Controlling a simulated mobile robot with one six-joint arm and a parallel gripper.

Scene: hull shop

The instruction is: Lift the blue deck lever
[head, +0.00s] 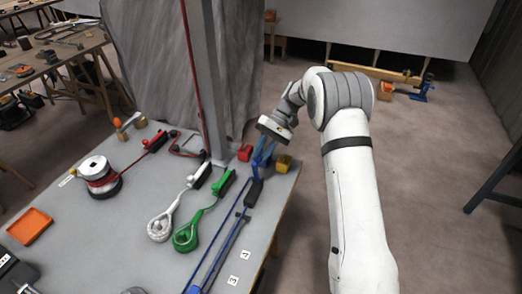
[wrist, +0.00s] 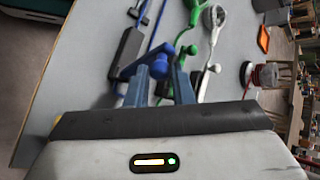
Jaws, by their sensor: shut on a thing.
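The blue deck lever (head: 254,192) has a black base and blue lines running along the right side of the table. In the wrist view its blue ball knob (wrist: 160,67) sits between the fingertips, on an arm coming from the black base (wrist: 127,48). My gripper (head: 262,155) reaches down over the far end of the lever and is shut on the knob. The two blue-grey fingers also show in the wrist view (wrist: 159,72). In the head view the knob is mostly hidden by the fingers.
The green lever (head: 186,237) and white lever (head: 160,226) lie to the left. A grey post (head: 210,80) stands close behind. A red block (head: 245,153) and a yellow block (head: 283,163) flank the gripper. Open floor lies right of the table.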

